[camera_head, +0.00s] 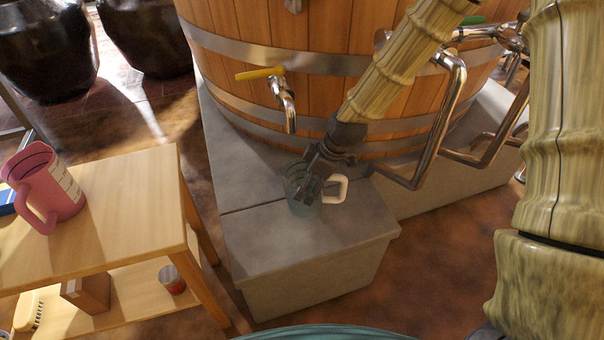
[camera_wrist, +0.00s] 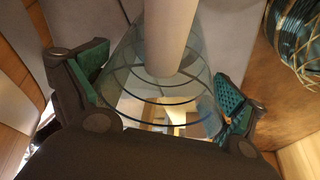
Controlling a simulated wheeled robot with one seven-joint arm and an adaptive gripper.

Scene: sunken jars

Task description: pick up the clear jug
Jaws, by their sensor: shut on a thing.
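The clear jug (camera_head: 304,207) is see-through with dark ring lines and a cream handle (camera_head: 342,190). It stands on the grey stone step beside the wooden tub, or just over it; I cannot tell which. My gripper (camera_head: 311,190) is shut on the jug from above, the handle sticking out to the right. In the wrist view the jug (camera_wrist: 150,85) fills the middle between the green-padded fingers of my gripper (camera_wrist: 160,97), one pad at each side. Its handle, pale and close to the camera, covers part of it.
The grey step (camera_head: 300,245) is otherwise bare in front. A wooden tub (camera_head: 310,40) with a yellow-handled tap (camera_head: 283,95) stands behind. A metal pipe rail (camera_head: 440,130) runs at right. A wooden table (camera_head: 125,205) at left bears a pink jug (camera_head: 45,187).

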